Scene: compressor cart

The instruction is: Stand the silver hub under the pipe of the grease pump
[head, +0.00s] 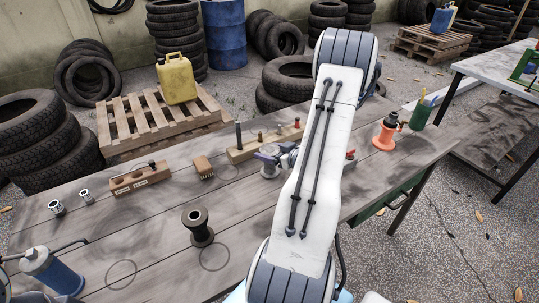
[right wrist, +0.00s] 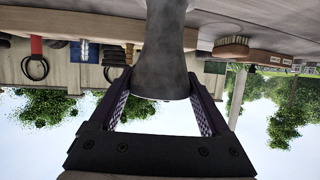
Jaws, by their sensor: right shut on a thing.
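My right gripper (head: 276,156) is over the far middle of the bench, partly hidden by its own white arm. In the right wrist view, the right gripper (right wrist: 163,92) is shut on a grey, flared piece (right wrist: 165,62), which looks like the silver hub. It looks close to the bench top; I cannot tell whether it touches. The grease pump (head: 58,276), with a blue body and silver cap, stands at the near left, cut by the frame edge. My left gripper is not in view.
A dark spool-shaped hub (head: 197,227) stands near the front. Two small silver fittings (head: 57,208) (head: 86,197) stand at left. A wooden block (head: 140,179), a brush (head: 203,167) and a wooden rack (head: 243,153) lie farther back. An orange jack (head: 384,137) is at right. The bench between spool and pump is clear.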

